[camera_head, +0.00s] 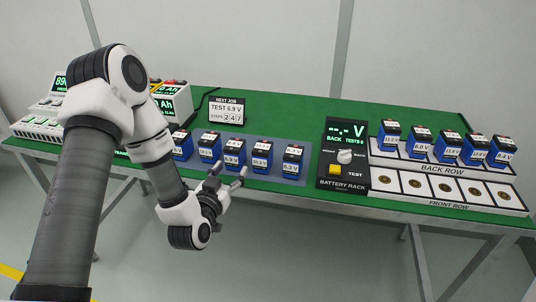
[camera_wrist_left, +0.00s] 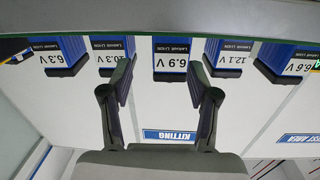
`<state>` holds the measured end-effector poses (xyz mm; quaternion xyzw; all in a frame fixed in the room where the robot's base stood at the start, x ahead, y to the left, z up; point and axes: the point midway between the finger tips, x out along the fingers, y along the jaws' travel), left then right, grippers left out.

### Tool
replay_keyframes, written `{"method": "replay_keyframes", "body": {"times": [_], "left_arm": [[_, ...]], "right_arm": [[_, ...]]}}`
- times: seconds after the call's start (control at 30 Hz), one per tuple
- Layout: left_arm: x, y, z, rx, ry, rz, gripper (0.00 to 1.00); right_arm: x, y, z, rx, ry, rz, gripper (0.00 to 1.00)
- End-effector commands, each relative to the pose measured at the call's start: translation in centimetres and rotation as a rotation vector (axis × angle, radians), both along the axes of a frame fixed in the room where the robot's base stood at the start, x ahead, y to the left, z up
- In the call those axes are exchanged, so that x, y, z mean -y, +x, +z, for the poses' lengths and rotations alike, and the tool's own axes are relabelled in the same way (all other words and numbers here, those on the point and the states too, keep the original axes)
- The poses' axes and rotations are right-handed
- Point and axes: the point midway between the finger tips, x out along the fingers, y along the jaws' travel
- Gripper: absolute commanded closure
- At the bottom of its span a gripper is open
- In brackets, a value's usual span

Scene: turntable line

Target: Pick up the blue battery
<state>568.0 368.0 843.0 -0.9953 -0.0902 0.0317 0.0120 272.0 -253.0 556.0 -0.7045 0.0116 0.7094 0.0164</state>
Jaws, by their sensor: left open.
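Several blue batteries with black tops and white voltage labels stand in a row on a grey mat (camera_head: 306,178). The middle one, the 6.9 V battery (camera_head: 233,157), is just beyond my left gripper (camera_head: 231,170). In the left wrist view this 6.9 V battery (camera_wrist_left: 171,60) is ahead of the gap between the fingers (camera_wrist_left: 160,72). The 10.3 V battery (camera_wrist_left: 103,58) and the 12.1 V battery (camera_wrist_left: 230,58) are to its sides. My left gripper is open and empty, at the table's front edge. My right gripper is not in view.
A black battery rack panel (camera_head: 331,140) with a yellow button stands right of the mat. More blue batteries (camera_head: 418,144) fill the white rack's back row; its front row (camera_head: 448,189) is empty. A sign (camera_head: 226,110) reads TEST 6.9 V. A charger (camera_head: 174,101) stands behind my arm.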

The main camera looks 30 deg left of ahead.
Motion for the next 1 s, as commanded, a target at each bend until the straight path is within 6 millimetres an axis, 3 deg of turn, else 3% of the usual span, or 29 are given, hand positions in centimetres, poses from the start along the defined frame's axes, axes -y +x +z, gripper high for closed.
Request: {"method": "replay_keyframes", "body": {"times": [0.03,0.13,0.7,0.9,0.93,1.0], "left_arm": [[-0.5,0.1,-0.1,0.024,-0.010,0.013,0.40],[-0.9,0.4,0.7,0.052,-0.019,0.023,0.40],[-2.6,8.0,1.5,0.060,-0.016,0.022,0.40],[-2.7,8.1,1.4,0.058,-0.019,0.022,0.40],[-2.7,8.1,1.4,0.058,-0.019,0.022,0.47],[-2.7,8.1,1.4,0.058,-0.019,0.022,0.71]], "right_arm": [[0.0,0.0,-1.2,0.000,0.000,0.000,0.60],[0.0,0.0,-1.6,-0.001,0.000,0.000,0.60],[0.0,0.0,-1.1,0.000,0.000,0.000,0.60],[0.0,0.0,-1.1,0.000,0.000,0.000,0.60],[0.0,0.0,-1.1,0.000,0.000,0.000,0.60],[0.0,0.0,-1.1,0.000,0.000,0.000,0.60]]}}
